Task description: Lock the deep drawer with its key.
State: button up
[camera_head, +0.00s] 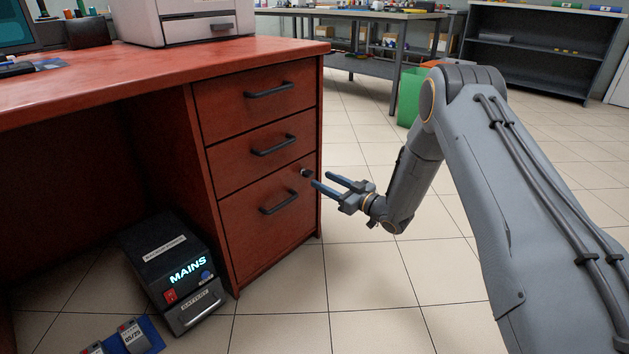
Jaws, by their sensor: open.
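The deep drawer (245,220) is the bottom and tallest of three drawers in the red desk pedestal. It is closed, with a dark bar handle (279,201) on its front. A small dark key or lock (306,173) sits at the drawer's upper right corner; it is too small to tell which way it is turned. My gripper (322,181) is open, its two blue fingers pointing left at the drawer front, with the fingertips close to the key. I cannot tell whether a fingertip touches it.
Two shallower closed drawers (262,128) are above, under the red desktop (140,75) with a printer (190,22). A black MAINS box (172,262) stands on the floor left of the pedestal. A green bin (409,97) is behind my arm. The tiled floor right of the pedestal is clear.

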aim_at(311, 174)
jog(key=shift+b+x, duration=0.95)
jog(key=shift+x, duration=1.7)
jog(key=c, duration=1.1)
jog(key=shift+o, duration=0.2)
